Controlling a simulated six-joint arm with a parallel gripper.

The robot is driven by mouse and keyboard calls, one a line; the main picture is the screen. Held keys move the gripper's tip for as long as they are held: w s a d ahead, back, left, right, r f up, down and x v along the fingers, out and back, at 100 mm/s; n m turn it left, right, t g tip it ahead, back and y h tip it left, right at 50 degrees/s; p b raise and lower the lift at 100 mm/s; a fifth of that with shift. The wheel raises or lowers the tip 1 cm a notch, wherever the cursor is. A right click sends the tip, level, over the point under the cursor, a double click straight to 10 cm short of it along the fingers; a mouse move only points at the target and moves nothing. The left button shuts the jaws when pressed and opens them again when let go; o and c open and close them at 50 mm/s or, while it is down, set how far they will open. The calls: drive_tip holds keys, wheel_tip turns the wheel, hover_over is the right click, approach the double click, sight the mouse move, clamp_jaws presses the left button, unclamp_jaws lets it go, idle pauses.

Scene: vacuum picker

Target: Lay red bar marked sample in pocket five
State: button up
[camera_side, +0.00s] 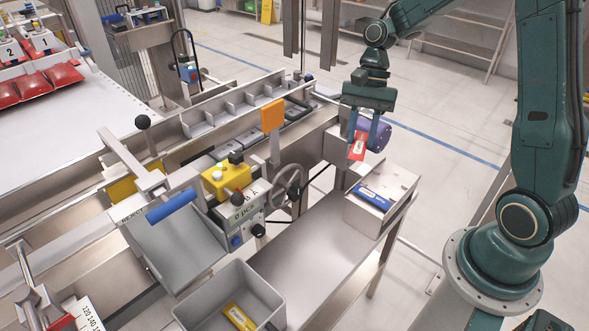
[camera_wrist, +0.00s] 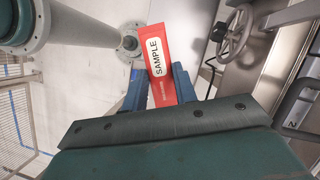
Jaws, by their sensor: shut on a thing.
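The red bar (camera_side: 357,149) hangs in the air in the side view, above and behind the small steel box. In the wrist view the red bar (camera_wrist: 160,45) shows its white label reading SAMPLE. My gripper (camera_side: 365,133) is shut on the bar; in the wrist view its blue fingers (camera_wrist: 160,88) lie on either side of it. A long grey row of open pockets (camera_side: 235,105) with upright dividers stands to the left of my gripper, well apart from the bar. I cannot read which pocket is five.
The steel box (camera_side: 370,221) holds a blue bar (camera_side: 376,196). A grey bin (camera_side: 260,285) holds a yellow bar (camera_side: 239,317). An orange paddle (camera_side: 272,116), a handwheel (camera_side: 288,182) and a yellow control box (camera_side: 226,181) stand near the pocket row. The steel table (camera_side: 310,245) is clear.

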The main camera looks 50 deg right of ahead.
drive_tip(key=d+r+m+t, duration=0.1)
drive_tip(key=d+r+m, duration=0.2)
drive_tip(key=m, duration=0.1)
drive_tip(key=d+r+m+t, duration=0.2)
drive_tip(key=d+r+m, duration=0.1)
drive_tip(key=d+m, duration=0.1)
drive_tip(key=w+d+r+m+t+h, duration=0.1)
drive_tip(key=d+r+m+t, duration=0.1)
drive_tip(key=d+r+m, duration=0.1)
drive_tip(key=shift+d+r+m, duration=0.1)
drive_tip(key=shift+d+m, duration=0.2)
drive_tip(key=shift+m, duration=0.4)
drive_tip(key=shift+d+m, duration=0.3)
drive_tip(key=shift+m, duration=0.4)
drive_tip(key=s+d+f+m+t+h, duration=0.1)
drive_tip(key=s+d+f+m+h, duration=0.2)
drive_tip(key=s+d+f+m, duration=0.3)
drive_tip(key=shift+d+f+m, duration=0.25)
drive_tip(key=shift+f+m, duration=0.45)
drive_tip(key=shift+m, duration=0.8)
wheel_tip(320, 180, down, 15)
drive_tip(key=shift+w+f, duration=0.1)
drive_tip(key=shift+f, duration=2.2)
